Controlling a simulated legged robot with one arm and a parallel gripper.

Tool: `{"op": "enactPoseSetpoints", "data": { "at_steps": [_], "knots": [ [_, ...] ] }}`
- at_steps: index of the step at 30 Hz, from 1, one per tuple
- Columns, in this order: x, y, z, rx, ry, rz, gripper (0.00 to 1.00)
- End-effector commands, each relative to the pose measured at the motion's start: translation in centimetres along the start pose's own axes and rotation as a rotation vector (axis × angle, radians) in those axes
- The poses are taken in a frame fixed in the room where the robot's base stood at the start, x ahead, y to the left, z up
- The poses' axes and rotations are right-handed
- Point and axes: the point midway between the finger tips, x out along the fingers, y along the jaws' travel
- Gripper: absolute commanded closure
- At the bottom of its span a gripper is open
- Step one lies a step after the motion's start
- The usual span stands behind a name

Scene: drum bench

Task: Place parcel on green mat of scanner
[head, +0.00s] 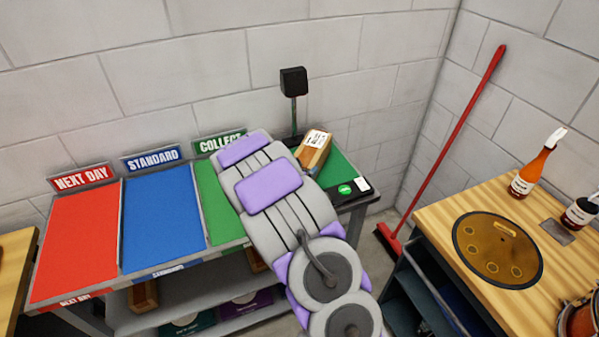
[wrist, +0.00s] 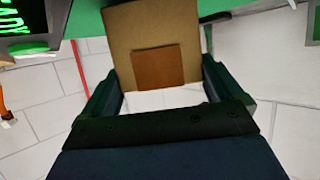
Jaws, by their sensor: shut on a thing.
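The parcel (head: 314,152) is a brown box with a white printed label on top. In the head view it is at the far end of my arm, over or on the green mat of the scanner (head: 336,171). In the wrist view the parcel (wrist: 152,45) sits between the jaws of my gripper (wrist: 162,85), which is shut on it. Green mat (wrist: 92,20) shows beside the parcel. I cannot tell if the parcel touches the mat. The black scanner head (head: 293,82) stands on a post behind. My arm hides part of the mat.
Left of the scanner are the red NEXT DAY (head: 78,240), blue STANDARD (head: 162,222) and green COLLECT (head: 213,205) lanes. A small display with a green light (head: 350,188) is at the mat's front. A red broom (head: 455,140) leans at the right, beside a wooden bench (head: 440,222).

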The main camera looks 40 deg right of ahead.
Motion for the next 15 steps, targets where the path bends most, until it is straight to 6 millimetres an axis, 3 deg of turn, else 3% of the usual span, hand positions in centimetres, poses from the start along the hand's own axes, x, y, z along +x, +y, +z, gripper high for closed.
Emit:
{"op": "enactPoseSetpoints", "data": {
  "at_steps": [7, 8, 10, 15],
  "knots": [
    [0.25, -0.04, 0.61, 0.001, 0.003, -0.001, 0.59],
    [0.26, -0.03, 0.65, 0.001, 0.002, -0.001, 0.06],
    [0.26, -0.03, 0.65, 0.001, 0.002, -0.001, 0.0],
    [0.28, -0.03, 0.68, 0.001, 0.001, 0.0, 0.0]
  ]
}}
